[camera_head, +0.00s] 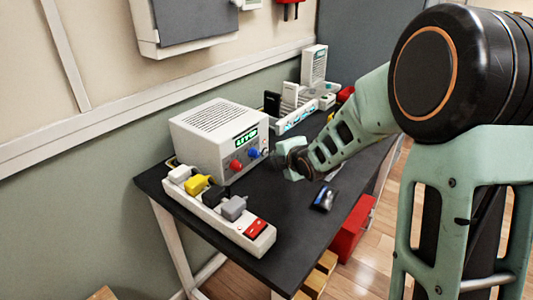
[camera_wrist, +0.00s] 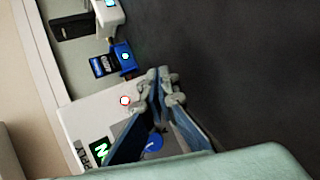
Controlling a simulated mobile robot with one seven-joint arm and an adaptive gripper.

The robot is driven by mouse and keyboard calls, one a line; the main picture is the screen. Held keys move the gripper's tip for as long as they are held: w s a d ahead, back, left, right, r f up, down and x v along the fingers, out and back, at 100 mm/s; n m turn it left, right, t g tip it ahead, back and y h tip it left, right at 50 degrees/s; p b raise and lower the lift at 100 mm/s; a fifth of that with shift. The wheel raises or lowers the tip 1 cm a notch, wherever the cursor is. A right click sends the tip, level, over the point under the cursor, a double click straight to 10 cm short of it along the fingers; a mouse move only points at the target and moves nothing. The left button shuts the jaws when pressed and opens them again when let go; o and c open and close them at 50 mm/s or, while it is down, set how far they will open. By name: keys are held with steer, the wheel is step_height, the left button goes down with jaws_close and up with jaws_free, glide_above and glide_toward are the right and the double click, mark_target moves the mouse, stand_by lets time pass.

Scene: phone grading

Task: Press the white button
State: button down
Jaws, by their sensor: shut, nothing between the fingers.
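The white button (camera_wrist: 124,101) shows in the wrist view as a small white disc with a red ring, on the front of a white box. In the head view I cannot make the button out clearly; the white box (camera_head: 205,128) stands on the dark table, with a lit green display, a red knob and a blue knob (camera_head: 253,153). My gripper (camera_head: 290,162) is just right of the box front, low over the table. In the wrist view my gripper (camera_wrist: 158,75) is shut and empty, its fingertips right of the button and apart from it in the picture.
A white power strip (camera_head: 225,212) with several plugs and a red switch lies before the box. A dark phone-like item (camera_head: 325,198) lies on the black table (camera_head: 272,236). A rack and white devices (camera_head: 314,65) stand at the back. A blue connector (camera_wrist: 125,57) is beyond the button.

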steer(key=shift+a+f, duration=0.1)
stand_by(0.7)
steer(key=shift+w+a+b, duration=0.2)
steer(key=shift+a+b, duration=0.05)
steer(key=shift+b, duration=0.25)
steer(key=shift+w+a+b, duration=0.3)
steer(key=shift+a+b, duration=0.1)
stand_by(0.6)
steer(key=shift+s+d, duration=0.55)
steer(key=shift+d, duration=0.15)
steer(key=shift+p, duration=0.3)
steer(key=shift+s+d+p, duration=0.25)
steer(key=shift+s+d, duration=0.2)
steer(key=shift+d, duration=0.25)
steer(key=shift+s+d+p, duration=0.25)
steer(key=shift+s+d, duration=0.2)
steer(key=shift+d, duration=0.25)
steer(key=shift+s+d+p, duration=0.25)
steer(key=shift+s+d, duration=0.2)
steer(key=shift+d, duration=0.25)
